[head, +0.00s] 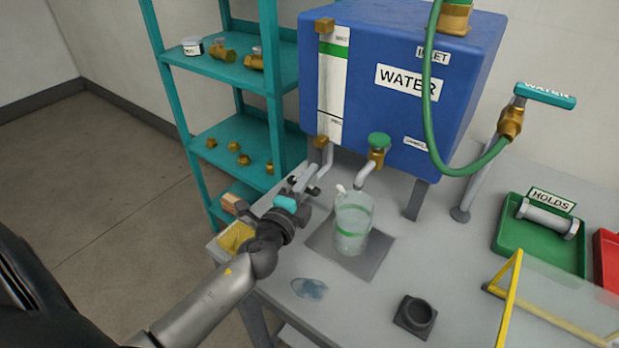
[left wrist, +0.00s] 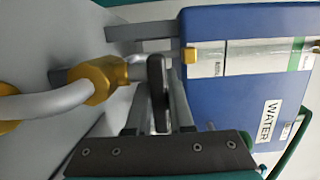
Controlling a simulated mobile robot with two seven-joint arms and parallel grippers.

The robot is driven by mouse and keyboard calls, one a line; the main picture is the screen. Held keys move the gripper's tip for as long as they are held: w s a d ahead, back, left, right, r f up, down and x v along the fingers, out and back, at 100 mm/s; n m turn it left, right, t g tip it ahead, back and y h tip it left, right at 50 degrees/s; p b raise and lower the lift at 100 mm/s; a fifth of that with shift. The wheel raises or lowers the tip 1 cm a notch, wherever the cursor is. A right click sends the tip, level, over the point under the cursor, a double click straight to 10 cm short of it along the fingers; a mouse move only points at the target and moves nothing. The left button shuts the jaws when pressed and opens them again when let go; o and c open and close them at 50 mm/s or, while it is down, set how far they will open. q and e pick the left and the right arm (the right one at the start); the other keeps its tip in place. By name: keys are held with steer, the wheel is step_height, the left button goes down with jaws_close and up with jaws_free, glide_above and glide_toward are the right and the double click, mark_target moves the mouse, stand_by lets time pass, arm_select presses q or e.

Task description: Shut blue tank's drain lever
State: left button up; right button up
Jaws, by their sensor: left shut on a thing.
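The blue tank (head: 400,70), labelled WATER, stands on the grey bench. Its drain pipe (head: 318,170) comes down below the gauge strip at the tank's left corner. My left gripper (head: 303,188) is at this pipe, left of the beaker. In the left wrist view, a brass valve (left wrist: 98,80) with a pale curved pipe shows close by. A dark, narrow lever (left wrist: 157,92) stands between my fingers, and the jaws are shut on it. In the head view the gripper hides most of the lever and valve. My right gripper is not in view.
A clear beaker (head: 352,225) with a green band stands close right of the gripper. A green-knobbed brass valve (head: 378,147) is above it. A small puddle (head: 310,288) lies in front. Teal shelves (head: 238,133) stand behind left; a green tray (head: 540,250) is at right.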

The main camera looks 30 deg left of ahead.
arm_select(q)
jaws_close()
steer(key=shift+y, duration=0.3)
steer(key=shift+w+a+r+n+g+y, duration=0.1)
steer(key=shift+a+n+g+y, duration=0.1)
steer(key=shift+n+y, duration=0.5)
steer(key=shift+a+n+g+y, duration=0.1)
steer(key=shift+n+g+y, duration=0.1)
steer(key=shift+n+y, duration=0.45)
steer(key=shift+o, duration=1)
jaws_free()
steer(key=shift+o, duration=0.7)
steer(key=shift+w, duration=0.2)
steer(key=shift+o, duration=1.3)
steer(key=shift+s, duration=0.1)
